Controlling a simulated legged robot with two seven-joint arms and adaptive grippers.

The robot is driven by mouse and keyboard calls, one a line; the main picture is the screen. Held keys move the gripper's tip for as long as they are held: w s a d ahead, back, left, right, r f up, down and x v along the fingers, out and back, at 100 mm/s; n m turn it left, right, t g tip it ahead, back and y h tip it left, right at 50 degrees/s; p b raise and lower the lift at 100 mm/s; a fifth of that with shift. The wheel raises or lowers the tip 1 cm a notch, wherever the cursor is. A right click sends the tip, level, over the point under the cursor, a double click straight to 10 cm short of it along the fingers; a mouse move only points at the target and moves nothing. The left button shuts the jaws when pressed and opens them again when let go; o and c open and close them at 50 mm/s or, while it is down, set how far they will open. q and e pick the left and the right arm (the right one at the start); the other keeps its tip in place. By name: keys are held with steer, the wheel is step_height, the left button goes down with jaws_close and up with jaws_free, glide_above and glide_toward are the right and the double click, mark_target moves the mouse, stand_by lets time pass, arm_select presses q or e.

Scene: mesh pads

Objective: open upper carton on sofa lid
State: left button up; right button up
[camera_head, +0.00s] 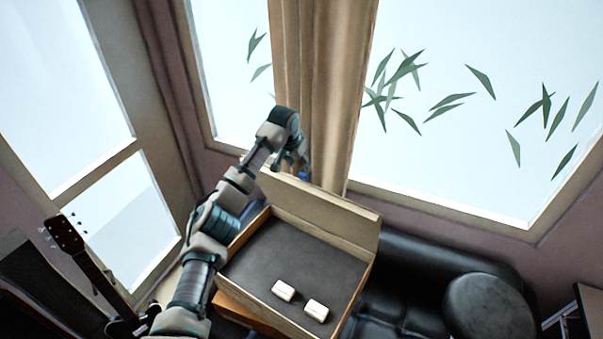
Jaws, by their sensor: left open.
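The upper carton (346,259) is a tan box with a dark grey inside, on the black sofa (420,280). Its lid (318,207) stands raised along the back edge, and the inside is in plain view. Two small white blocks (283,290) lie on the carton's dark floor near the front. My left arm reaches up from the bottom, along the carton's left side. My left gripper (300,161) is open, behind the raised lid's left end and partly hidden by it; I cannot tell whether it touches the lid. My right gripper is not in view.
Another orange-brown box (243,313) shows beneath the carton. A beige curtain (325,90) hangs close behind my left gripper. A round black cushion or stool (490,308) is at the right. A guitar (90,265) stands at the left. Large windows lie behind.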

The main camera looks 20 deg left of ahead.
arm_select(q)
steer(key=v, duration=0.4)
steer(key=shift+r, duration=0.25)
steer(key=shift+f, duration=0.1)
